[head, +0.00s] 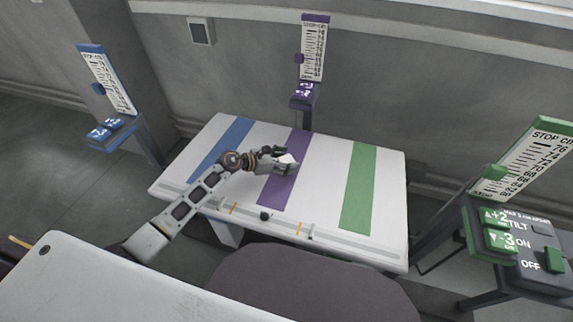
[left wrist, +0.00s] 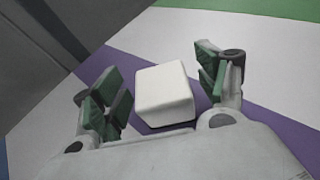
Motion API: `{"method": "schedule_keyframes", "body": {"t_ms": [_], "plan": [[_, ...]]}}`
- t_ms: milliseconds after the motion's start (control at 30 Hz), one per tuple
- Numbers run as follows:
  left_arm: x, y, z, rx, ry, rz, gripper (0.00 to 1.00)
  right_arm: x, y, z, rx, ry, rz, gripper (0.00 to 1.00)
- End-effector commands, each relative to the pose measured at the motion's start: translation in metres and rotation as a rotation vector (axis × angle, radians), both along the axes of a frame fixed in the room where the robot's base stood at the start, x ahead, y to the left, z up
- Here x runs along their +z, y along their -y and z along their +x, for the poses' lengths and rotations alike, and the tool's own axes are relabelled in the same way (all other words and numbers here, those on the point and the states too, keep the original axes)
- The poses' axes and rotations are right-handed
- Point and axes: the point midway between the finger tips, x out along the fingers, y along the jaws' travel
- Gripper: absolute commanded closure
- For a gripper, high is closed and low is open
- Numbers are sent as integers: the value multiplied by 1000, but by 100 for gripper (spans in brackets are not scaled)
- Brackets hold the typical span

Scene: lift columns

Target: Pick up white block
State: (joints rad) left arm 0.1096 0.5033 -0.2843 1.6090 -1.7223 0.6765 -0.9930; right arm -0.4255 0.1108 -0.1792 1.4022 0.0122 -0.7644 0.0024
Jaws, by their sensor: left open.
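The white block (left wrist: 165,92) sits on the table's purple stripe in the left wrist view, between my open left gripper's (left wrist: 160,88) two green-padded fingers. Gaps show on both sides of the block, so the fingers look apart from it. In the head view my left gripper (head: 286,158) is over the purple stripe near the middle of the table, and the white block (head: 287,159) shows only partly between its fingers. My right gripper is not in either view.
The white table (head: 325,180) has blue (head: 222,148), purple (head: 276,191) and green (head: 358,188) stripes. Blue (head: 108,80), purple (head: 313,50) and green (head: 525,160) scale columns stand around it. A control box (head: 520,245) is at right. The table's right side is clear.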

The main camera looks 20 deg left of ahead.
Motion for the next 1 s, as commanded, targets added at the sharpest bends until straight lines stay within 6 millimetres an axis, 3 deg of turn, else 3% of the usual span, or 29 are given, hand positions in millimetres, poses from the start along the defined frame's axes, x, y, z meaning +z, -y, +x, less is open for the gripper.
{"method": "schedule_keyframes", "body": {"t_ms": [300, 867, 1000], "plan": [[0, 0, 0, 0, 0, 0, 27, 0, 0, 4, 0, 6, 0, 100], [0, 0, 0, 0, 0, 0, 99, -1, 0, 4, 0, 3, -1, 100], [0, 0, 0, 0, 0, 0, 100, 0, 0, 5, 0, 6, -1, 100]]}}
